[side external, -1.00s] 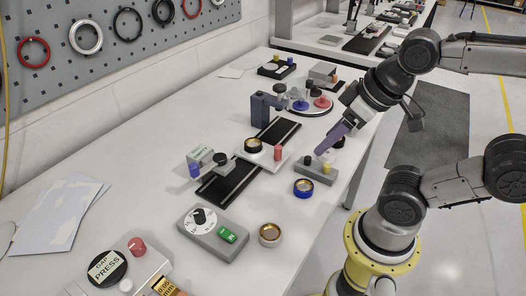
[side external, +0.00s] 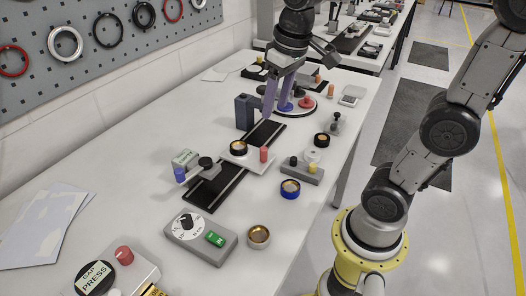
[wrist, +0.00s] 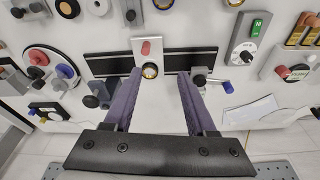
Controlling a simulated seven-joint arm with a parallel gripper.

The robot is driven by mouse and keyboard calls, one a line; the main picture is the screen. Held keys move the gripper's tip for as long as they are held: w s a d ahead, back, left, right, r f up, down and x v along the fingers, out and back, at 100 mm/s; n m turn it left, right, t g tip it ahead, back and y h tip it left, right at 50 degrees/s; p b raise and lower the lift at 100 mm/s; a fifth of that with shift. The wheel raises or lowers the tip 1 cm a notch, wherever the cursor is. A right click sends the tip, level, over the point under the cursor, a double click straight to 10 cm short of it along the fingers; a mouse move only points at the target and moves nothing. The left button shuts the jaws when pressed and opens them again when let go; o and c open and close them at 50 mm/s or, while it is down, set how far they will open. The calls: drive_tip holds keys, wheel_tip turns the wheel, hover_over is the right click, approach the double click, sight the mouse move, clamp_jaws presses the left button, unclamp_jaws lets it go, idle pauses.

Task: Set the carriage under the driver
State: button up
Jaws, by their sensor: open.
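The carriage is a white plate (side external: 252,161) on the black rail (side external: 205,191), near its middle. It bears a dark ring with a gold centre (side external: 238,147) and a red post (side external: 264,154). My gripper (side external: 275,112) is open and empty, pointing down above the rail's far part. A dark upright block (side external: 243,112) stands beside the rail's far end. A grey clamp-like part with a blue handle (side external: 181,175) is at the near end. I cannot tell which is the driver.
A round tray (side external: 311,112) with red and blue pieces lies behind the gripper. A grey block with knobs (side external: 303,172), a blue ring (side external: 290,189) and a brass ring (side external: 259,237) are right of the rail. A dial box (side external: 200,238) stands in front.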

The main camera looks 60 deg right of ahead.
drive_tip(key=m+g, duration=0.1)
drive_tip(key=g, duration=0.1)
hover_over(263, 148)
wheel_tip(263, 148, down, 4)
drive_tip(key=f, duration=0.1)
wheel_tip(263, 148, down, 14)
drive_tip(key=shift+d+f, duration=0.1)
clamp_jaws()
idle(0.3)
idle(1.1)
